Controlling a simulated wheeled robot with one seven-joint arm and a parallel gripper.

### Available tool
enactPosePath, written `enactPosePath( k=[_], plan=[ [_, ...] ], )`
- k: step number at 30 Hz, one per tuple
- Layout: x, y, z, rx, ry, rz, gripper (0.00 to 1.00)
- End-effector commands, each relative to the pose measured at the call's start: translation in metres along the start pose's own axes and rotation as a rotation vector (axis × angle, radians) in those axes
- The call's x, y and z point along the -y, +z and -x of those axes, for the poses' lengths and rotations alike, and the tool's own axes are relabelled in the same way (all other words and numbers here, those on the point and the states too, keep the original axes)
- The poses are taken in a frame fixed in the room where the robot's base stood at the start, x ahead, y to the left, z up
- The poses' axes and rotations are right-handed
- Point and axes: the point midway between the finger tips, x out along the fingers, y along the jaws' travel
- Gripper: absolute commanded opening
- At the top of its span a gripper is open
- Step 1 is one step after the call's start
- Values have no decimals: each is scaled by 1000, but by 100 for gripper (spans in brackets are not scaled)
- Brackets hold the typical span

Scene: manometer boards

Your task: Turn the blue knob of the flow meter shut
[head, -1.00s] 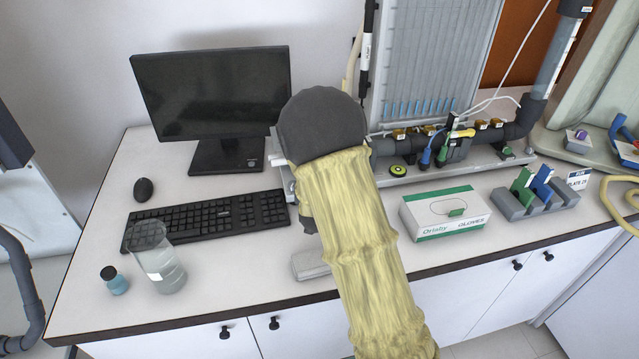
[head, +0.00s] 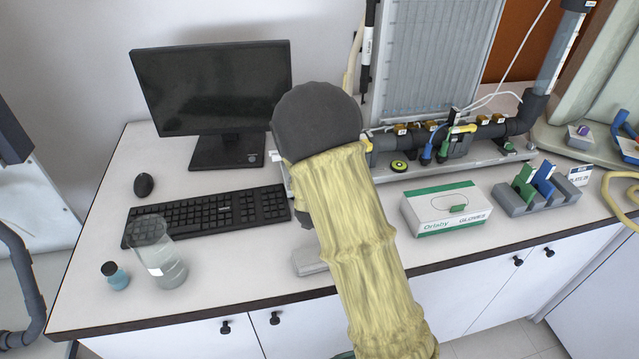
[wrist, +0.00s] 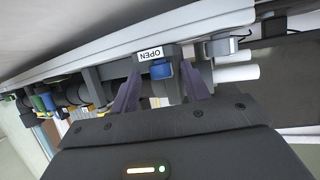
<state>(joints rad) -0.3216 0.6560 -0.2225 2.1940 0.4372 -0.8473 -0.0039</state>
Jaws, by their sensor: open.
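The blue knob (wrist: 161,69) shows in the wrist view, next to a white label reading OPEN (wrist: 150,55). The two purple fingers of my gripper (wrist: 163,80) are apart, one on each side of the knob in the picture. I cannot tell whether either finger touches it. In the head view my forearm and its dark end cover the gripper, and I cannot make out the knob there. The manometer board (head: 430,60) stands at the back, with a dark pipe line (head: 505,130) along its foot.
A blue-handled valve (head: 428,150) and a green-handled one (head: 443,152) sit on the pipe line. A glove box (head: 447,209) and a grey rack (head: 515,203) stand right of my arm. A monitor (head: 215,92), keyboard (head: 207,213) and beaker (head: 162,262) stand left.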

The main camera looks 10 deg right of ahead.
Motion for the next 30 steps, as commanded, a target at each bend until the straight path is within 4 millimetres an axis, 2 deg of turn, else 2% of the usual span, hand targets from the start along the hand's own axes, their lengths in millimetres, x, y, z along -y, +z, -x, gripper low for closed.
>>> enactPosePath(
  k=[8,25,30],
  plan=[
    [-1,0,36,0,0,-3,46],
    [-5,-1,144,-2,7,-6,46],
    [-5,1,147,-10,18,-5,46]
  ],
)
